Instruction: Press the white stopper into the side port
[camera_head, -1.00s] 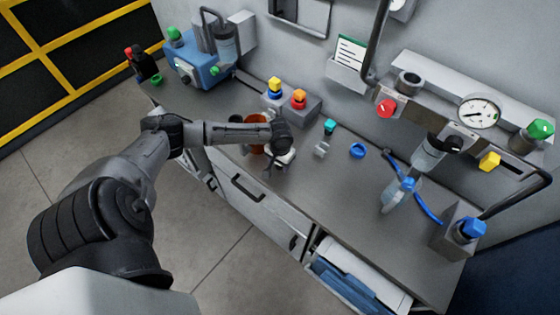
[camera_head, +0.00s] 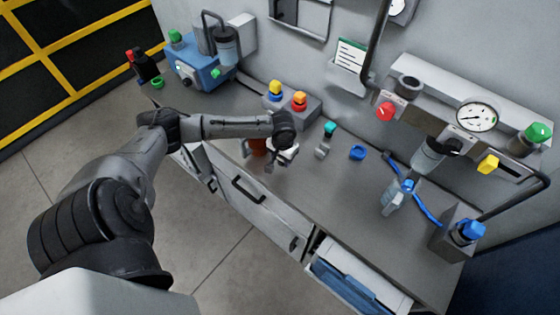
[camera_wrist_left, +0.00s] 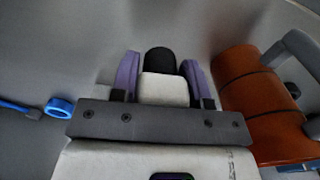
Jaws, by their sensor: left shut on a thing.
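My left gripper (camera_head: 271,166) is low over the front part of the bench, beside an orange-brown cylinder (camera_head: 258,147). In the left wrist view its two purple-padded fingers (camera_wrist_left: 161,80) are shut on a white piece with a dark rounded end, which looks like the white stopper (camera_wrist_left: 163,90). The orange-brown cylinder (camera_wrist_left: 245,90) is to the right of the fingers there, apart from them, with a grey curved part beside it. A dark round spot (camera_wrist_left: 292,89) shows by that grey part; I cannot tell whether it is the side port. My right gripper is out of view.
A grey block with yellow and orange knobs (camera_head: 291,103) stands behind the gripper. A teal-topped piece (camera_head: 326,138), a blue ring (camera_head: 358,152) and a clear bottle (camera_head: 394,196) are to the right. An open drawer (camera_head: 355,278) juts from the bench front.

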